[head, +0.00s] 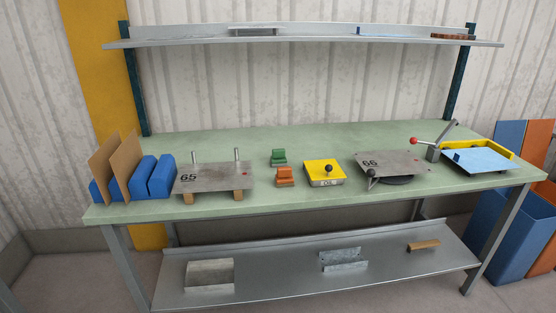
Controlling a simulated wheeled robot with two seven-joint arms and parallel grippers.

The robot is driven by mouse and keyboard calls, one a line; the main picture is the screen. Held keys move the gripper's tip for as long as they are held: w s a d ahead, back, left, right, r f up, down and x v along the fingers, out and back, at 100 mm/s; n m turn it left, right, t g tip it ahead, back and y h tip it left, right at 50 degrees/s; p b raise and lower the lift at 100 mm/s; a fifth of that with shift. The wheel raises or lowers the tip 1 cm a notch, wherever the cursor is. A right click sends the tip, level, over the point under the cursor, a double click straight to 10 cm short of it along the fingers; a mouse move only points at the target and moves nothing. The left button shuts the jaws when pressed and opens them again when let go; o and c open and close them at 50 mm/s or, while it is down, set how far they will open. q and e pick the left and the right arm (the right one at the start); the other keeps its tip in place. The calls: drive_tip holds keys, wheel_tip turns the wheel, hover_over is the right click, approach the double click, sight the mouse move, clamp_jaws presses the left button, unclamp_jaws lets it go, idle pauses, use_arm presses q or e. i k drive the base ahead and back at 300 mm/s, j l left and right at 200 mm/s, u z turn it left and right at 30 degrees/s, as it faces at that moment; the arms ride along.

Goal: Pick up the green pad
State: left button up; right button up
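In the head view a small green pad (279,157) with a stepped shape sits on the pale green table top, a little left of the middle. An orange piece of similar shape (285,176) is just in front of it. A yellow block with a dark knob (324,172) stands to its right, and a grey plate marked 65 (212,179) lies to its left. Nothing covers the pad. Neither of my grippers shows in this view.
The table (330,203) is bare along its front edge and behind the pad. A plate marked 66 (392,162) and a lever tool with a red ball (433,145) stand to the right. Blue blocks (160,177) fill the left end. A shelf (310,38) hangs above.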

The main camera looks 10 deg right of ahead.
sight(278, 158)
drive_tip(key=i+u, duration=0.1)
drive_tip(key=i, duration=0.35)
drive_tip(key=i+l+u, duration=0.15)
drive_tip(key=i, duration=0.35)
drive_tip(key=i+u, duration=0.1)
drive_tip(key=i, duration=0.35)
drive_tip(key=i+l+u, duration=0.1)
drive_tip(key=i+l, duration=0.15)
drive_tip(key=i, duration=0.2)
